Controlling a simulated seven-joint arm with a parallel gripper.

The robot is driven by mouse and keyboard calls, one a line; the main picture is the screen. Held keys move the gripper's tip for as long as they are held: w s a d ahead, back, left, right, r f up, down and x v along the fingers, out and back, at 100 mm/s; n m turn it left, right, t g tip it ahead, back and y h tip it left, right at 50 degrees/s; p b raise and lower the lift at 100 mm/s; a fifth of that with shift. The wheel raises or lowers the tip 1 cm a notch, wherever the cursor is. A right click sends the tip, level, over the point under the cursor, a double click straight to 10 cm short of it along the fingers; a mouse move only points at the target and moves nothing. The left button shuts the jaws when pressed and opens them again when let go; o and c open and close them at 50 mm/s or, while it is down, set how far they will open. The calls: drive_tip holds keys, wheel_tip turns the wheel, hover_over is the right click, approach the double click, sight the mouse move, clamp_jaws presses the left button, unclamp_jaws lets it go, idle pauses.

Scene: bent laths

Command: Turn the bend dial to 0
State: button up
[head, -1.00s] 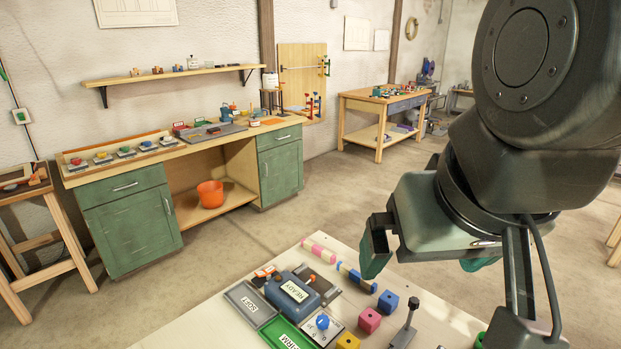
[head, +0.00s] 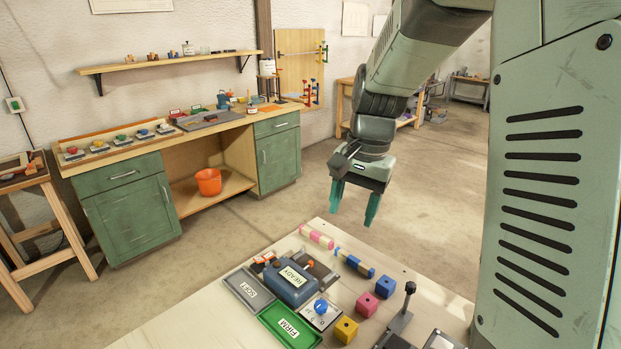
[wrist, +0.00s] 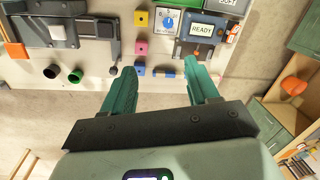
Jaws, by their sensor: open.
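The bend dial is a blue knob (head: 320,307) on a white square plate (head: 313,319) in front of a blue-grey box labelled READY (head: 292,282). In the wrist view the blue knob (wrist: 169,22) shows near the top, its plate marked with figures too small to read. Where the knob points I cannot tell. My gripper (head: 354,206) is open and empty, teal fingers pointing down, above and beyond the far edge of the workbench (head: 222,329). In the wrist view its fingertips (wrist: 160,64) are apart, with the dial beyond them.
A green FIRM tray (head: 291,326) and a grey SOFT tray (head: 249,290) lie by the box. Pink, blue and yellow blocks (head: 367,304) and a black upright lever (head: 406,300) stand to the dial's right. Striped bars (head: 354,263) lie at the far edge.

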drive_tip(key=w+f+m+g+y, duration=0.1)
drive_tip(key=w+f+m+g, duration=0.3)
drive_tip(key=f, duration=0.8)
drive_tip(key=t+y, duration=0.1)
approach(321, 304)
drive_tip(key=shift+m, duration=0.3)
drive_tip(key=x, duration=0.8)
drive_tip(key=shift+s+a+f, duration=0.1)
drive_tip(key=shift+s+f, duration=0.05)
drive_tip(key=shift+f, duration=0.15)
drive_tip(key=c, duration=1)
